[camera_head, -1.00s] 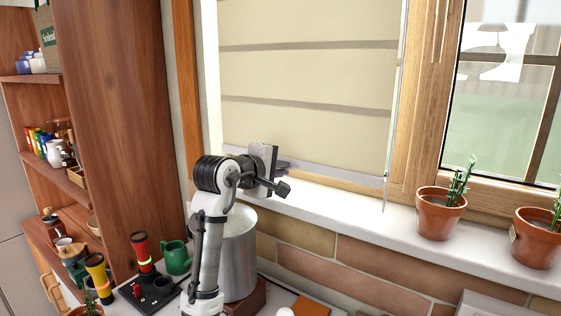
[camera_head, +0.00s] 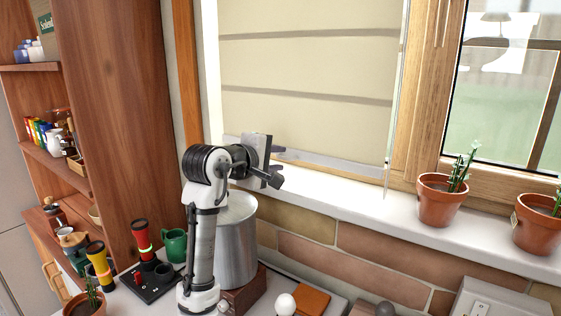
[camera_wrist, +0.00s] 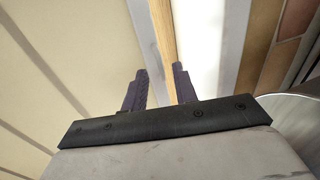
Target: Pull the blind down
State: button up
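The beige blind (camera_head: 310,70) hangs over the left window, with its pale grey bottom bar (camera_head: 330,168) low, just above the white sill. A narrow strip of wooden frame shows below the bar. My gripper (camera_head: 278,164) is at the left part of the bar, partly hidden by my own wrist. In the wrist view, the two dark fingers of my gripper (camera_wrist: 159,87) are apart. The grey bar (camera_wrist: 146,40) and the wooden strip run toward the gap between them. The blind (camera_wrist: 75,60) fills the left side. I cannot tell whether a finger touches the bar.
The white sill (camera_head: 340,203) bears potted plants (camera_head: 440,203) at the right. A large metal pot (camera_head: 237,245) stands close beside my arm. A green mug (camera_head: 174,245) and dark-based items are at the left. Wooden shelves (camera_head: 60,165) stand further left.

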jog(key=b+v, duration=0.2)
jog(key=v, duration=0.9)
jog(key=shift+s, duration=0.25)
jog(key=shift+a+r, duration=0.1)
jog(key=shift+r, duration=0.05)
